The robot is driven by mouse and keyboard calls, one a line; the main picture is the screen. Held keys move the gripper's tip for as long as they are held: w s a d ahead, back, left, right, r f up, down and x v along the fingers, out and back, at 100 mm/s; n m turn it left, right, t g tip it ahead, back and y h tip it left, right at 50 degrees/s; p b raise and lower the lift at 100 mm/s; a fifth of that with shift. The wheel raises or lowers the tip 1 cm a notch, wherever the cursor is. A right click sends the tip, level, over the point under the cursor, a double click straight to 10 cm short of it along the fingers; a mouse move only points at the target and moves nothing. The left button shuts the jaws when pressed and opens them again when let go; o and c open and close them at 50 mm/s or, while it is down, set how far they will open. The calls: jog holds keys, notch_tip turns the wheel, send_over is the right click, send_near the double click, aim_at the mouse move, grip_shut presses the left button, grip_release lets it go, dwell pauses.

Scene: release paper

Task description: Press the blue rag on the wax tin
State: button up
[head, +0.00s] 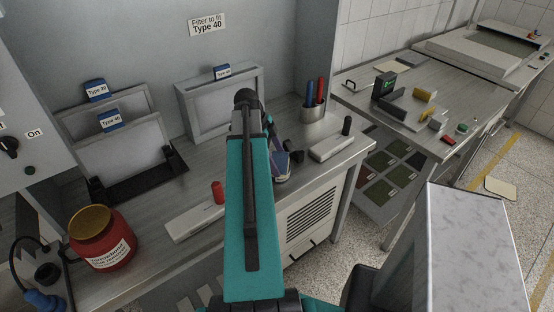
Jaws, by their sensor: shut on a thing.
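My teal arm (250,205) reaches over the bench in the middle of the head view and hides much of what is behind it. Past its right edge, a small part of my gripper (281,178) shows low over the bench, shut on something. A dark blue patch (279,160) with pale parts beside it looks like the blue rag, but its shape and its contact with anything under it are hidden. I cannot make out the wax tin; it may be behind my arm.
A red jar (100,251) with a gold lid stands at front left. Framed filters (140,150) stand behind. A light block with a red knob (218,192) lies left of my arm.

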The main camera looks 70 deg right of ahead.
aim_at(278, 160)
jog(key=shift+r+p, duration=1.45)
jog(key=shift+r, duration=1.5)
jog(key=shift+s, duration=0.15)
